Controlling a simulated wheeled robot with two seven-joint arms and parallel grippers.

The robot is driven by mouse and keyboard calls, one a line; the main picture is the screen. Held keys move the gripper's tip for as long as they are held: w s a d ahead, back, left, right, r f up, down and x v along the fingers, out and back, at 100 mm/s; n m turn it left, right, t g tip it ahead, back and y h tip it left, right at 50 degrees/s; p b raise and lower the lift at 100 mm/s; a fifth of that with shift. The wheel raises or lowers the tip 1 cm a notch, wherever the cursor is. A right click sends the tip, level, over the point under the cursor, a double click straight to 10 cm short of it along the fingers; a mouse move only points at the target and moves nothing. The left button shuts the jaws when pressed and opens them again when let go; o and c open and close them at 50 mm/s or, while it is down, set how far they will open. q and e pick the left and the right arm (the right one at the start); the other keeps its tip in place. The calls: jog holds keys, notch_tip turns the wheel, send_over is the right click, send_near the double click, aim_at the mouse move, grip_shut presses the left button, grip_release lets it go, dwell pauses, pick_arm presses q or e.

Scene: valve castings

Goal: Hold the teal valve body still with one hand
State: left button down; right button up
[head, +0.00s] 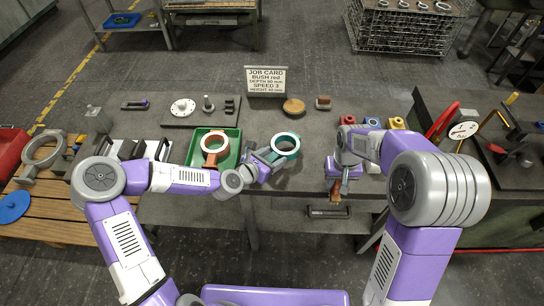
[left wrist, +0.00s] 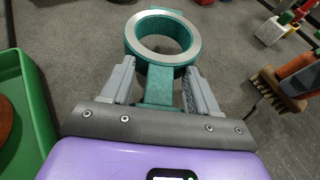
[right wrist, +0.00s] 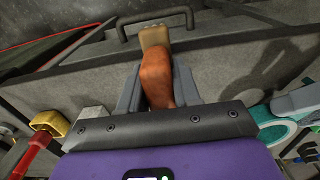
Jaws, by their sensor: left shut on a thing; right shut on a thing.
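The teal valve body (head: 287,143) with its pale ring face stands near the front of the grey bench. My left gripper (head: 264,158) is shut on its teal stem; the left wrist view shows the stem (left wrist: 158,88) between both fingers and the ring (left wrist: 163,18) beyond them. My right gripper (head: 337,180) is shut on a brown-handled tool (head: 335,193) by the bench's front edge. The right wrist view shows the tool's orange-brown handle (right wrist: 156,76) between the fingers. It looks like a brush, with dark bristles (left wrist: 274,90) in the left wrist view.
A green tray (head: 193,160) holding an orange valve body (head: 211,148) lies left of the teal one. Several coloured bushes (head: 372,122) sit to the right. A gauge (head: 463,130) stands farther right.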

pick_arm(q)
jog(key=shift+f+b, duration=0.25)
jog(key=shift+b, duration=0.15)
pick_arm(e)
jog(key=shift+s+f, duration=0.2)
jog(key=shift+f, duration=0.25)
